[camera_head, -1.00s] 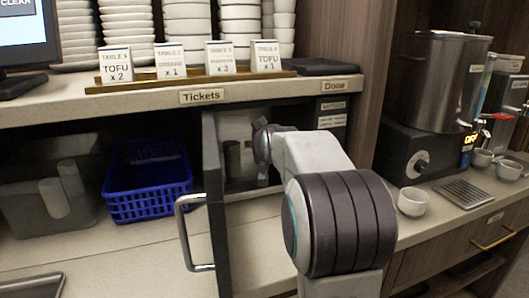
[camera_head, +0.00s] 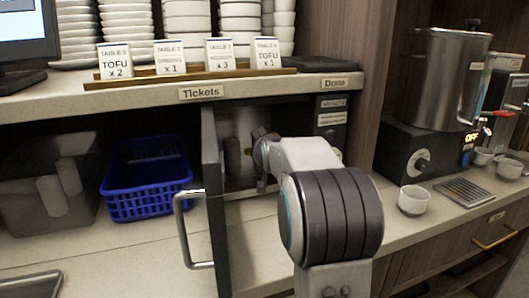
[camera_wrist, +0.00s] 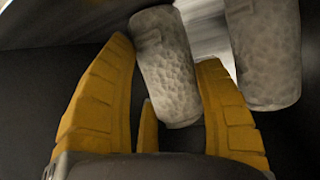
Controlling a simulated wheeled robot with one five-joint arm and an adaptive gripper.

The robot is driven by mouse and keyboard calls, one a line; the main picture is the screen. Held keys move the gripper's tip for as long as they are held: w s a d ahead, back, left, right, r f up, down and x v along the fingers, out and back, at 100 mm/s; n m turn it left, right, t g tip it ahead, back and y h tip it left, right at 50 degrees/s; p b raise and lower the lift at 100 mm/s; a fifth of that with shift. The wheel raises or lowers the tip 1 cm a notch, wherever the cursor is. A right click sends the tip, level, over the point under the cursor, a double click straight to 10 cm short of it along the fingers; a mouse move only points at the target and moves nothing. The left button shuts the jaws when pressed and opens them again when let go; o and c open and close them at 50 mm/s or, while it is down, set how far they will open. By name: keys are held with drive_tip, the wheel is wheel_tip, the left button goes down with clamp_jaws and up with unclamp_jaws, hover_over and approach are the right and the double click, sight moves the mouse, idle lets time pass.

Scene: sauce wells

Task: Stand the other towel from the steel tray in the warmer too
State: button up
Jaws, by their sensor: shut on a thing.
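The warmer (camera_head: 211,130) stands under the shelf with its door open toward me. A rolled towel (camera_head: 232,153) stands inside, dim in the head view. My gripper (camera_wrist: 165,54) has yellow fingers, shut on a grey textured rolled towel (camera_wrist: 167,75) in the wrist view. The other towel (camera_wrist: 263,50) is to its right, apart from it by a narrow gap. In the head view my arm reaches into the warmer and hides the held towel. I cannot tell whether its base touches the warmer floor. The steel tray (camera_head: 32,284) shows only a corner at bottom left.
The door handle (camera_head: 183,235) juts out left of my arm. A blue basket (camera_head: 148,190) and a grey bin (camera_head: 35,190) stand left of the warmer. Ticket holders and stacked bowls fill the shelf above. A white cup (camera_head: 413,200) and the urn (camera_head: 440,80) are at right.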

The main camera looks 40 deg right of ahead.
drive_tip(key=o, duration=0.9)
drive_tip(key=shift+s+a+r, duration=0.25)
drive_tip(key=shift+s+r, duration=0.05)
drive_tip(key=shift+s, duration=0.1)
drive_tip(key=v, duration=1.1)
drive_tip(key=shift+f+p, duration=0.1)
drive_tip(key=shift+p, duration=0.2)
